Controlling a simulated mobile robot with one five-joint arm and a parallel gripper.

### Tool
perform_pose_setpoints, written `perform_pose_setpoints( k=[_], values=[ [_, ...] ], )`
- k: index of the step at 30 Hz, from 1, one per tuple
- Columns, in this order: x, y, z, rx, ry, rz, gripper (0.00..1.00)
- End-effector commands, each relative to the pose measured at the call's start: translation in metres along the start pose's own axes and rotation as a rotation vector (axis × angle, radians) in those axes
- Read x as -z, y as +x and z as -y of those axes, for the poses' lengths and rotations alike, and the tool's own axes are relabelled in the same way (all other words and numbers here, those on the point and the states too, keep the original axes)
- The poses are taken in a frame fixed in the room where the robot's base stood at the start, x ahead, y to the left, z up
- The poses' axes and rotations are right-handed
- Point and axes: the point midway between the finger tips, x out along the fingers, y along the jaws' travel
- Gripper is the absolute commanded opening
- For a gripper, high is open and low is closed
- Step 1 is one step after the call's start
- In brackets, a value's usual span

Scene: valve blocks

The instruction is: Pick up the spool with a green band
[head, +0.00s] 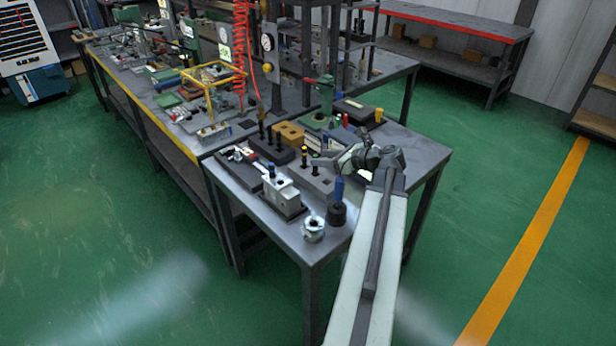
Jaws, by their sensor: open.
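A dark grey valve block (318,181) sits on the near end of the workbench, with thin dark spools standing upright in it. The spool with a green band (315,162) seems to be the right one of these, upright in the block; its band is very small in this view. Another spool (304,155) with a yellowish top stands just left of it. My gripper (322,161) reaches in from the right, low over the block, with its jaws open right beside the green-banded spool. I cannot tell whether the spool is between the jaws or touching them.
A second dark block (271,150) with spools and a tan block (290,134) stand behind. A grey-white valve unit (281,193), a silver fitting (313,229) and a dark cup (337,214) with a blue handle (339,188) stand in front.

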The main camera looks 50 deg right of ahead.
Motion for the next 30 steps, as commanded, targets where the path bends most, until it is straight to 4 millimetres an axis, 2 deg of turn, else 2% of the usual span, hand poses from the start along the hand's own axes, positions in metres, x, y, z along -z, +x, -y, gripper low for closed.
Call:
perform_pose_setpoints(
  k=[5,13,19,20,24,30],
  values=[
    [0.005,0.003,0.006,0.009,0.004,0.000,0.43],
    [0.009,0.045,0.012,0.012,0.005,0.000,0.43],
    [0.006,0.046,0.011,0.014,0.005,0.000,0.43],
    [0.006,0.046,0.011,0.014,0.005,0.000,0.41],
    [0.007,0.046,0.011,0.014,0.005,0.000,0.02],
    [0.006,0.045,0.012,0.014,0.005,0.001,0.00]
  ],
)
